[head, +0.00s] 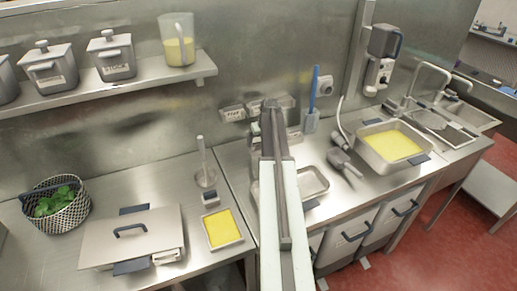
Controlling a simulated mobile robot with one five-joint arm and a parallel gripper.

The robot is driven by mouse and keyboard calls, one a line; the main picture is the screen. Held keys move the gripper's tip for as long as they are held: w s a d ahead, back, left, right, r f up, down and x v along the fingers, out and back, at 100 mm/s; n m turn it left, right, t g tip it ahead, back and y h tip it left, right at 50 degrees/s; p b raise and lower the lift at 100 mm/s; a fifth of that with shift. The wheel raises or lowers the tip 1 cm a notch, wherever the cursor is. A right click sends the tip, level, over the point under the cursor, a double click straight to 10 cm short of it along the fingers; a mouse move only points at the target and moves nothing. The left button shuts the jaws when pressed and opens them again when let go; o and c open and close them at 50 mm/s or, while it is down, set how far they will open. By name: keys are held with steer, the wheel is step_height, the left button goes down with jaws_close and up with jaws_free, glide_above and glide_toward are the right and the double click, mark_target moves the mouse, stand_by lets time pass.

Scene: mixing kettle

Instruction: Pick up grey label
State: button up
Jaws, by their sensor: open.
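I cannot single out the grey label with certainty. A small grey lettered plate (232,114) is on the back wall, just left of my arm's far end. Other small grey plates there are partly hidden behind my arm. My arm reaches from the bottom middle over the counter toward these plates. My gripper (271,104) is at its far end, small and dark in this view. It is open, and I see nothing held in it. I cannot tell whether it touches a plate.
A yellow-filled tray (222,229), a lidded steel box (131,238) and a basket of greens (60,204) stand left. An empty tray (314,182) is partly behind my arm. A larger yellow-filled pan (393,146) stands right. A shelf (110,92) juts out upper left.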

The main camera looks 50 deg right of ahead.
steer(key=c, duration=1.4)
